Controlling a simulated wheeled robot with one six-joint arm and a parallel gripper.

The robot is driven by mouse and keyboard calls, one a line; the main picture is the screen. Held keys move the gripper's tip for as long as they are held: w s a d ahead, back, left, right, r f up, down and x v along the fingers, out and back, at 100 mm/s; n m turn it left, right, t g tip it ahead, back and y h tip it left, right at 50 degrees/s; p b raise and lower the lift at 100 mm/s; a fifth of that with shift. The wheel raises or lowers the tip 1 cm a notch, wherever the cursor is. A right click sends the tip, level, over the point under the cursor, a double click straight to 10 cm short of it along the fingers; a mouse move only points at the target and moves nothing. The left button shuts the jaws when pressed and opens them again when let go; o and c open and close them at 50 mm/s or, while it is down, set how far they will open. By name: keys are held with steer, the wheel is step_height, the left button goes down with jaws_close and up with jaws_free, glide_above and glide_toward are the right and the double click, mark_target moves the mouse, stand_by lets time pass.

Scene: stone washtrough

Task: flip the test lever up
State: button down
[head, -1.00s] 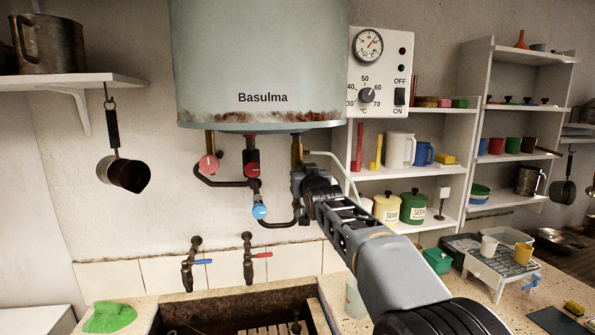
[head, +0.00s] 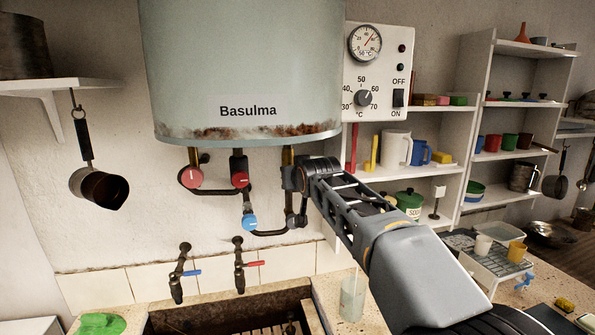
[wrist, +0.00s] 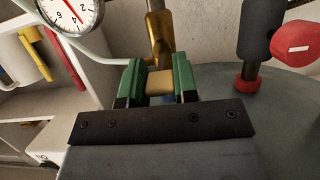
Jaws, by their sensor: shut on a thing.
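The boiler (head: 245,70) hangs on the wall, and pipes and valves come out of its underside. My gripper (head: 292,178) is at the rightmost brass pipe (head: 288,156), just below the boiler. In the wrist view my gripper (wrist: 159,86) has its two green-padded fingers closed on a small tan piece, which looks like the test lever (wrist: 160,84). It sits against the brass valve body (wrist: 160,42). A bit of blue shows under it. My gripper hides the lever in the head view, and I cannot tell its angle.
Left of my gripper are two red knobs (head: 238,179) and a blue knob (head: 249,223) on dark pipes. A control box (head: 378,75) is at the right of the boiler. Taps (head: 239,262) stand over the stone trough (head: 230,304). Shelves (head: 480,130) are to the right.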

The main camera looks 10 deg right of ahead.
steer(key=shift+r+p, duration=0.35)
stand_by(0.3)
steer(key=c, duration=0.9)
jaws_free()
steer(key=shift+f, duration=0.15)
steer(key=shift+a, duration=0.1)
steer(key=b+v, duration=0.1)
steer(key=v, duration=0.3)
steer(key=b+v, duration=0.1)
steer(key=v, duration=0.4)
steer(key=b+v, duration=0.2)
steer(key=v, duration=0.2)
steer(key=shift+s+r, duration=0.2)
steer(key=shift+r, duration=0.25)
steer(key=shift+c, duration=0.2)
